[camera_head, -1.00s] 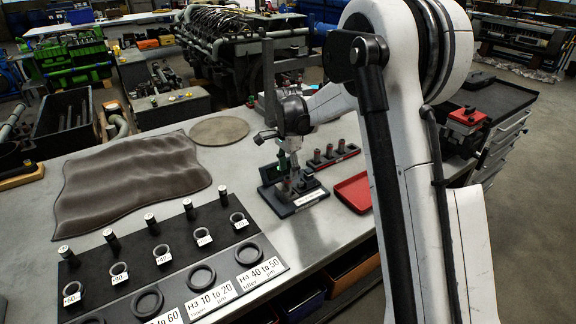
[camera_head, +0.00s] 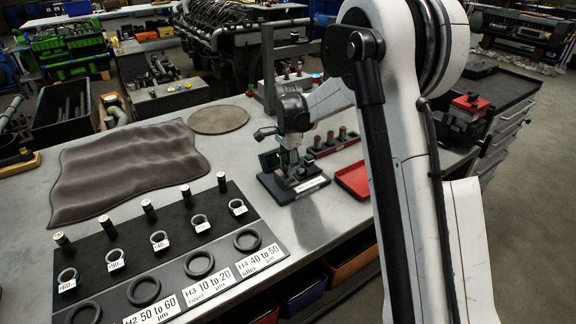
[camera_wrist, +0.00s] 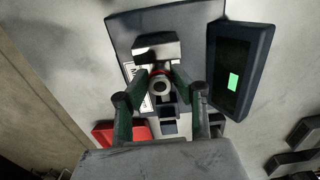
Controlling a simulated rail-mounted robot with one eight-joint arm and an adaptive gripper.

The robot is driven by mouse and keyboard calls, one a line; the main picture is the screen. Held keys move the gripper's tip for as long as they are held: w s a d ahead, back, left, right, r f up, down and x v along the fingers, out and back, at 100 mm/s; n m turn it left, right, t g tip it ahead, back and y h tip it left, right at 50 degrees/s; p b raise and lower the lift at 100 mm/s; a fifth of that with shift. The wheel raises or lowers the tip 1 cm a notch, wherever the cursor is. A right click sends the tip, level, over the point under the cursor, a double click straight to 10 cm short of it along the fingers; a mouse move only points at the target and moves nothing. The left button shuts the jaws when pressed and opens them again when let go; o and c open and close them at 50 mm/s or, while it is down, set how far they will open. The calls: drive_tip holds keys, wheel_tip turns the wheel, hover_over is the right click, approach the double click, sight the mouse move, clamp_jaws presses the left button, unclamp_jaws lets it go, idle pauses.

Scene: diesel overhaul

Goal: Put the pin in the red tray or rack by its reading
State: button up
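A pin (camera_wrist: 160,86), seen end-on with a red ring behind it, is at the gauge stand (camera_wrist: 127,28). My gripper (camera_wrist: 160,78) has one green-padded finger on each side of the pin, very close to it. I cannot tell whether the pads press on it. In the head view my gripper (camera_head: 291,152) is over the dark stand (camera_head: 292,188), and the pin is hidden. A dark display (camera_wrist: 238,70) with a green patch stands beside it, its reading too small to read. The red tray (camera_head: 352,179) is right of the stand. The black labelled rack (camera_head: 185,240) is at front left.
The rack carries several upright pins, tagged rings and round recesses with range labels. A small holder with pins (camera_head: 332,143) stands behind the red tray. A wavy dark mat (camera_head: 125,168) and a round disc (camera_head: 218,119) lie on the bench at left. Bare bench lies between rack and stand.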

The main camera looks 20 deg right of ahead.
clamp_jaws()
drive_tip(key=shift+r, duration=0.1)
drive_tip(key=shift+r, duration=0.1)
drive_tip(key=shift+r+p, duration=1.2)
drive_tip(key=shift+r, duration=1.95)
